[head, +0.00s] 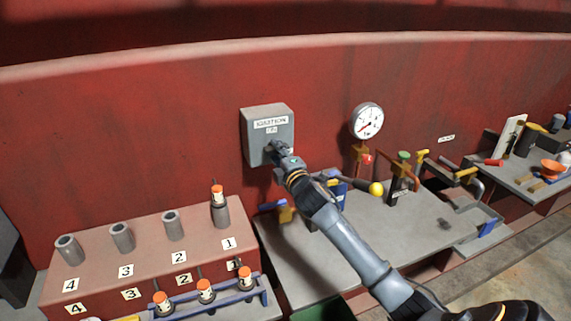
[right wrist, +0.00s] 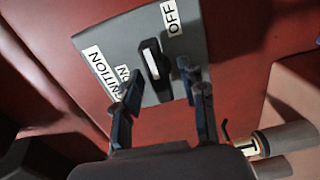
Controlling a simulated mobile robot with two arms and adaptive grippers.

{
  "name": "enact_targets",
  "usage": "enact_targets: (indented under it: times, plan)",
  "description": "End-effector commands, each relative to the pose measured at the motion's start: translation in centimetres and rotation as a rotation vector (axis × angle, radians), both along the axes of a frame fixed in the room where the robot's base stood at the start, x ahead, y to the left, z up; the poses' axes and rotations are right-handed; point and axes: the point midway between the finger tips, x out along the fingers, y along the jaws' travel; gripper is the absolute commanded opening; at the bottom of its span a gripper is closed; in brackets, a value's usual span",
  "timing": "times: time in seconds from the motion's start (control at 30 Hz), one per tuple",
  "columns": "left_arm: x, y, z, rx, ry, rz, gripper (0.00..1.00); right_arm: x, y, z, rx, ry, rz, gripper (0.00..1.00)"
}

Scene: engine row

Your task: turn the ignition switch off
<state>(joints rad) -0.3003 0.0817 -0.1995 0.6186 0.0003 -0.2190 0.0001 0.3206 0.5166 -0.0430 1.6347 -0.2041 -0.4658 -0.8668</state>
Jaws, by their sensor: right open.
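The ignition box (head: 285,117) is a grey box on the red wall, labelled IGNITION and ON in the head view. In the right wrist view the box (right wrist: 105,38) appears tilted, with ON and OFF labels at different sides. Its switch (right wrist: 153,60) is a dark lever with a pale face between those labels; I cannot tell which label it points to. My right gripper (head: 276,149) is in front of the box's lower part. In the right wrist view the gripper (right wrist: 160,84) is open, its fingertips near the lever, one to either side. Contact cannot be told. My left gripper is not in view.
A numbered red block (head: 150,262) with grey tubes stands at the lower left. A blue rack (head: 262,293) holds orange-topped pieces before it. A pressure gauge (head: 367,121) and a yellow-knobbed lever (head: 376,189) are right of the box. The wall around the box is clear.

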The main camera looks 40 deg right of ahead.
Motion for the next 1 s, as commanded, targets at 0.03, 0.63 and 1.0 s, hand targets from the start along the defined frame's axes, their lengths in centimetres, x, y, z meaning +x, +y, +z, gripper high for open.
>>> enact_targets:
  times: [0.03, 0.63, 1.0]
  plan:
    - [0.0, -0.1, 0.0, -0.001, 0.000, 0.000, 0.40, -0.8, 0.2, -0.1, -0.002, 0.001, 0.000, 0.41]
    - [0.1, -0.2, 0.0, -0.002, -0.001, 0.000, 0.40, -10.2, 2.4, -0.1, 0.000, 0.002, 0.000, 0.41]
    - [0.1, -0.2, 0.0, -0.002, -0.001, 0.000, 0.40, -10.5, 2.5, 0.0, 0.001, 0.001, -0.001, 0.41]
